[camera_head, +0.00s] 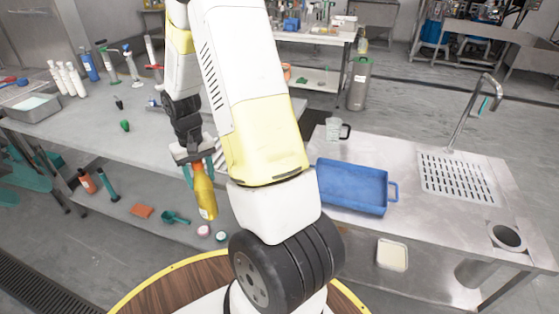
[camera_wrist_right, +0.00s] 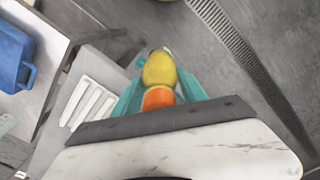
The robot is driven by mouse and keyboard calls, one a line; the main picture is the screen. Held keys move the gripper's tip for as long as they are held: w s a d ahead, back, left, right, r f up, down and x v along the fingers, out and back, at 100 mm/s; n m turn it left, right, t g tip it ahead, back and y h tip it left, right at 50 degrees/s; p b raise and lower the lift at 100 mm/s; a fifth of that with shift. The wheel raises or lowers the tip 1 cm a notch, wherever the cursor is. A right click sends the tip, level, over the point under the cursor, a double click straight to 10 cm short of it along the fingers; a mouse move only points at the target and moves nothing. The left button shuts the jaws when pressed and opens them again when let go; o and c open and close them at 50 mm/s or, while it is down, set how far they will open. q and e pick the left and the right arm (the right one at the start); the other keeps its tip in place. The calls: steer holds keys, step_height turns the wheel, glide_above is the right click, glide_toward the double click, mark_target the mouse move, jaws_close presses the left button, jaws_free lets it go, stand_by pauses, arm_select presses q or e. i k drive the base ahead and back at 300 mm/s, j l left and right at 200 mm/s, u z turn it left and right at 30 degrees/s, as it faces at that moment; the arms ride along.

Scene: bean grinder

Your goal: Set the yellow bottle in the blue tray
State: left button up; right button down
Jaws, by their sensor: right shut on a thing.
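My right gripper (camera_head: 195,160) is shut on the yellow bottle (camera_head: 205,192). The bottle hangs tilted in front of the grey table. In the right wrist view, the bottle (camera_wrist_right: 159,70) shows between the teal fingers (camera_wrist_right: 160,98), with an orange part nearest the gripper. The blue tray (camera_head: 350,187) lies on the metal table to the right, apart from the bottle, and looks empty. Its corner also shows in the right wrist view (camera_wrist_right: 14,55). My left gripper (camera_head: 28,172) appears as teal and dark parts at the left edge; its jaw opening is unclear.
A clear mug (camera_head: 334,130) stands behind the tray. A sink with a tap (camera_head: 472,110) and drain grid is to its right. The grey table (camera_head: 75,135) holds bottles and tools. My right arm crosses the middle and hides part of both tables.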

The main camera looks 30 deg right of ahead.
mark_target(348, 187)
steer(key=k+l+z, duration=0.1)
steer(key=k+z, duration=0.25)
steer(key=k, duration=0.3)
steer(key=z, duration=1.6)
steer(key=i+j+z, duration=0.25)
steer(key=j, duration=0.6)
steer(key=j+z, duration=0.3)
steer(key=j, duration=0.55)
steer(key=k, duration=0.05)
